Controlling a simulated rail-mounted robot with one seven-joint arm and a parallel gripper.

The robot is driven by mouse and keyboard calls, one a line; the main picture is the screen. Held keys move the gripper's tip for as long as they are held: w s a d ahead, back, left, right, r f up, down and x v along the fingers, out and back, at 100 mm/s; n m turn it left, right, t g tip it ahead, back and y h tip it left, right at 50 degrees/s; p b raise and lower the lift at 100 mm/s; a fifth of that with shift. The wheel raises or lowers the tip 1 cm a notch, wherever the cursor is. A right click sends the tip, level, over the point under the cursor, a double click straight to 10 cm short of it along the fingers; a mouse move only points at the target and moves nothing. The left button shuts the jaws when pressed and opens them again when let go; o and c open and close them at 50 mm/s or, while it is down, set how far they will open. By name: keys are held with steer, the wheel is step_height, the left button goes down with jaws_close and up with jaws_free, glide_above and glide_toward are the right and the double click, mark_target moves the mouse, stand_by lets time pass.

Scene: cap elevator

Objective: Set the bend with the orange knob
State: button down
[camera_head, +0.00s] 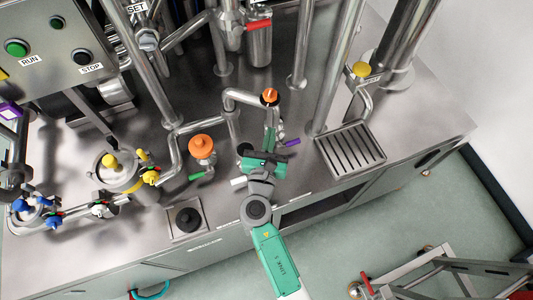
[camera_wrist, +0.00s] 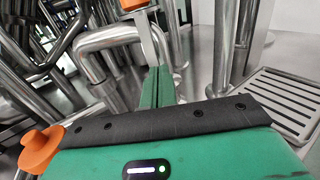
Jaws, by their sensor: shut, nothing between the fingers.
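A bent steel pipe (camera_head: 238,96) rises from the bench and turns over to an orange-topped knob (camera_head: 270,96) with a pale mark. In the wrist view the bend (camera_wrist: 105,38) runs across the upper left, and the orange knob (camera_wrist: 132,4) is cut off by the top edge. My gripper (camera_head: 270,130) is shut and empty, just in front of and below this knob. In the wrist view its green fingers (camera_wrist: 157,78) point at the metal part under the knob. I cannot tell whether they touch it.
A wider orange knob (camera_head: 202,144) stands left of my gripper, also in the wrist view (camera_wrist: 40,148). A purple handle (camera_head: 291,142) is close on the right. A slotted drain tray (camera_head: 350,150) lies further right. Upright steel pipes (camera_head: 303,50) stand behind.

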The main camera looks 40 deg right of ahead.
mark_target(278, 118)
steer(key=shift+x, duration=1.35)
steer(key=shift+w+d, duration=0.2)
steer(key=shift+d, duration=0.9)
steer(key=shift+f, duration=0.15)
steer(key=shift+s+a, duration=0.1)
steer(key=shift+s+a+r+p, duration=0.15)
steer(key=shift+s+r+p, duration=0.05)
steer(key=shift+p, duration=0.1)
steer(key=s+d+p+v, duration=0.1)
steer(key=p+v, duration=0.1)
steer(key=v, duration=1.1)
steer(key=shift+s+a, duration=0.2)
steer(key=shift+s, duration=0.05)
